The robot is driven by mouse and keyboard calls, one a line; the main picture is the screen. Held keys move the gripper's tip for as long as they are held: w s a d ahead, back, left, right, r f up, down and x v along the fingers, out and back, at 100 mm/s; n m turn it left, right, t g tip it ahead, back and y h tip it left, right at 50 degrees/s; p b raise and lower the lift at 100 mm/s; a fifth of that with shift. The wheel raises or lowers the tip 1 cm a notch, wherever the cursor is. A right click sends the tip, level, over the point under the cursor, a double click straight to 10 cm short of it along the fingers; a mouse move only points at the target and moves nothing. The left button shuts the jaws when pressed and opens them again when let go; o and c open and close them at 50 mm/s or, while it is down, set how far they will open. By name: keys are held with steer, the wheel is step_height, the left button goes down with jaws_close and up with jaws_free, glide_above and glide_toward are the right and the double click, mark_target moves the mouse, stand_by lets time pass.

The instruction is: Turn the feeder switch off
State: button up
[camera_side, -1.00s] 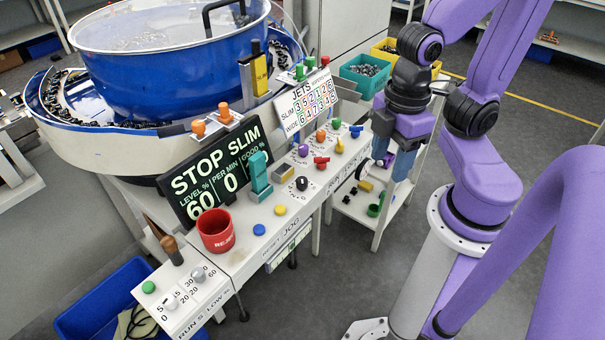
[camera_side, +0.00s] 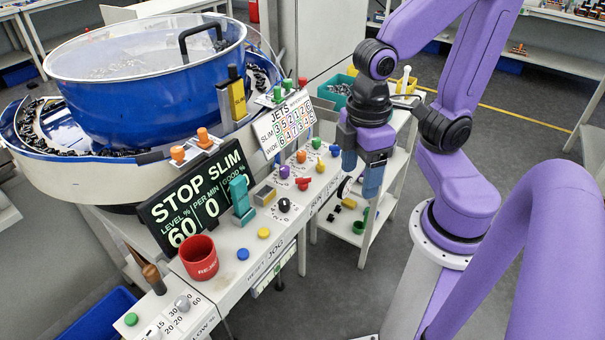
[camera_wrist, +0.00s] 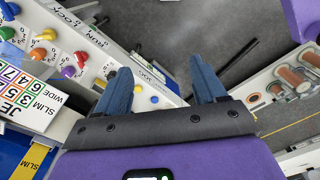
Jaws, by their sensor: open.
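The control panel (camera_side: 262,262) carries a row of coloured knobs. I cannot tell for certain which control is the feeder switch. The knobs include a black knob (camera_side: 284,205), a red one (camera_side: 302,184), a yellow one (camera_side: 320,165) and a blue one (camera_side: 334,150). A dark display (camera_side: 195,197) reads STOP, SLIM, 60 and 0. My gripper (camera_side: 361,182) is open and empty, to the right of the panel's far end, pointing down. In the wrist view its two blue fingers (camera_wrist: 160,70) stand apart, with the panel's knobs to their left.
The blue bowl feeder (camera_side: 150,85) stands at the left behind the panel. A red cup (camera_side: 199,259) sits on the panel's near part. The JETS sign (camera_side: 287,125) rises behind the knobs. A shelf cart (camera_side: 365,245) with small parts is below my gripper.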

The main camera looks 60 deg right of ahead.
steer(key=w+m+g, duration=0.1)
steer(key=w+m, duration=0.5)
steer(key=w, duration=0.2)
steer(key=m+g+y, duration=0.2)
steer(key=m+y, duration=0.1)
steer(key=m, duration=1.1)
glide_above(303, 178)
steer(key=w+d, duration=0.5)
steer(key=x, duration=1.7)
steer(key=shift+w+d+f, duration=0.1)
steer(key=c, duration=1.1)
steer(key=shift+o, duration=0.2)
